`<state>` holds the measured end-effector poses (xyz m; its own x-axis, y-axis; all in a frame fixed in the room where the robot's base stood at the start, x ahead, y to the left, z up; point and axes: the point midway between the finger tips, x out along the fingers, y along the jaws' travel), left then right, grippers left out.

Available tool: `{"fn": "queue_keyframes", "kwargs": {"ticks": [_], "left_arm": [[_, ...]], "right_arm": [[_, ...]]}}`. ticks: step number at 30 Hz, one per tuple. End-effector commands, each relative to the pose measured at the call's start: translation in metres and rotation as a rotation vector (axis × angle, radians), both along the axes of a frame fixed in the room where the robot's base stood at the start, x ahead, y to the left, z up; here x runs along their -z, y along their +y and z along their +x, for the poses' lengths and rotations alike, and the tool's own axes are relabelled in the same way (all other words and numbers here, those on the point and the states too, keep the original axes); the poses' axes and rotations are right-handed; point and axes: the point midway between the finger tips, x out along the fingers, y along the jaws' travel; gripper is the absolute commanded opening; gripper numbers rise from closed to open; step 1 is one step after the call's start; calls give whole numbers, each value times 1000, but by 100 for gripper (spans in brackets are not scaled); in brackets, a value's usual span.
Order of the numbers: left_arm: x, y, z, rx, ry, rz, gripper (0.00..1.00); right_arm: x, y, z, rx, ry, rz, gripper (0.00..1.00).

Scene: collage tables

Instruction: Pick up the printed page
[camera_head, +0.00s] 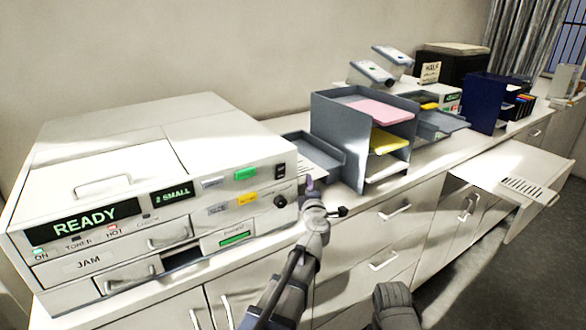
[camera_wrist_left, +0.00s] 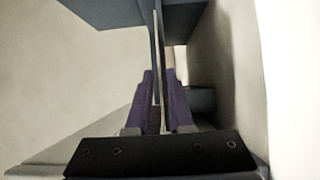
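My left gripper (camera_head: 310,185) is at the front of a low grey-blue tray (camera_head: 334,160) just right of the white printer. In the left wrist view its purple fingertips (camera_wrist_left: 161,100) stand close together, one on each side of a thin upright edge. A thin pale strip (camera_wrist_left: 156,60) runs up between them along a dark panel. I cannot tell whether this strip is the printed page or part of the tray, or whether the fingers press on it. My right gripper is not in view.
The large printer (camera_head: 150,175) fills the left, its display reading READY. A letter rack (camera_head: 338,130) with pink, yellow and white sheets stands close to the right of the gripper. Another grey tray (camera_head: 440,122) and a navy holder (camera_head: 487,100) stand farther along. A drawer (camera_head: 515,170) is open at right.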

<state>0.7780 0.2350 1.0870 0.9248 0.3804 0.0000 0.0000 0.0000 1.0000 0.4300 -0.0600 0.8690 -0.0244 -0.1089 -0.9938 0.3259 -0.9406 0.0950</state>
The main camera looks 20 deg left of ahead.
Motion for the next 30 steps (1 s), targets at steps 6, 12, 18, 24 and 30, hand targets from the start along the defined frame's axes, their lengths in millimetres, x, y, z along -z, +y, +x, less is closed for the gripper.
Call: {"fn": "queue_keyframes", "kwargs": {"ticks": [6,12,18,24,30], "left_arm": [[0,0,0,0,0,0,0],[0,0,0,0,0,0,0],[0,0,0,0,0,0,0],[0,0,0,0,0,0,0],[-3,0,0,0,0,0,0]], "right_arm": [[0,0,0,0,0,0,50],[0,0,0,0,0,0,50],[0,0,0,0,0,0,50],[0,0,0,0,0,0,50],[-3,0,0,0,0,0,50]]}}
